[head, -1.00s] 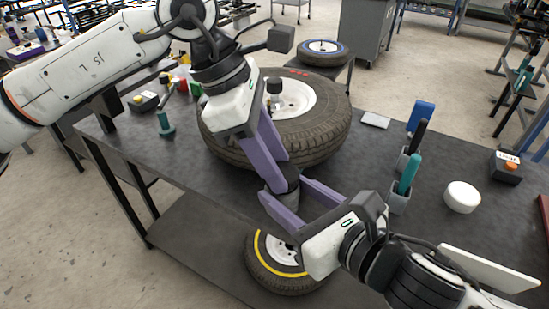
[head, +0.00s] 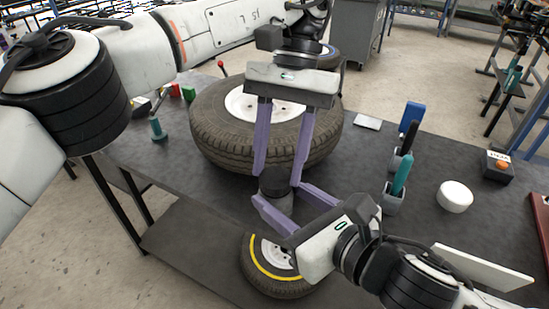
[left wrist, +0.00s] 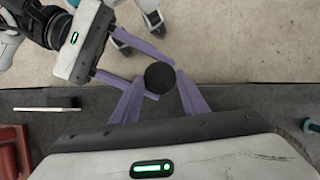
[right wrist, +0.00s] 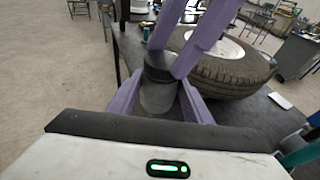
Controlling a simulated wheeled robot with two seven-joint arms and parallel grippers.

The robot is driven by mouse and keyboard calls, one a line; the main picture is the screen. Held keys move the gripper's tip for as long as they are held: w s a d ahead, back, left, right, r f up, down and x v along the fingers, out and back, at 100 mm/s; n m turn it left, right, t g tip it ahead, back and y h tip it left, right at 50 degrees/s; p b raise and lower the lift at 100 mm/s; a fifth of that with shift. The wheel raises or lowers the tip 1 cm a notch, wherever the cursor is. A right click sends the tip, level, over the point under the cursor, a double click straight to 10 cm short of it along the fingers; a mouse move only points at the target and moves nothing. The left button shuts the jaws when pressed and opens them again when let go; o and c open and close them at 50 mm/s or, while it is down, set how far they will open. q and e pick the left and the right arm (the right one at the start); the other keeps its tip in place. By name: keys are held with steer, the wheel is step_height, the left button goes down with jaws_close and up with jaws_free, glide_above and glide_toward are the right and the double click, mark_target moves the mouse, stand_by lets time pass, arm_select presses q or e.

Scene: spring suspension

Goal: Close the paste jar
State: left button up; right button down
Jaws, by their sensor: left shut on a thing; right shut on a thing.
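The paste jar (head: 275,199) is a grey cylinder with a dark lid (head: 275,176) on top, at the front edge of the table. My right gripper (head: 272,203) is shut on the jar body from the front; the jar also shows upright in the right wrist view (right wrist: 157,98). My left gripper (head: 277,180) reaches down from above and is shut on the dark lid, which appears as a round black disc in the left wrist view (left wrist: 160,77). The lid sits at the jar's top; I cannot tell whether it is tight.
A large tire (head: 225,145) lies on the table (head: 350,185) just behind the jar. A grey holder (head: 392,200) with tools, a white round item (head: 455,196) and a button box (head: 498,167) stand to the right.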

arm_select(q)
steer(key=m+y, duration=0.1)
steer(key=m, duration=0.1)
steer(key=shift+d+m, duration=0.15)
steer(key=shift+m, duration=0.25)
steer(key=o, duration=1)
steer(key=shift+r, duration=2.25)
steer(key=shift+c, duration=0.4)
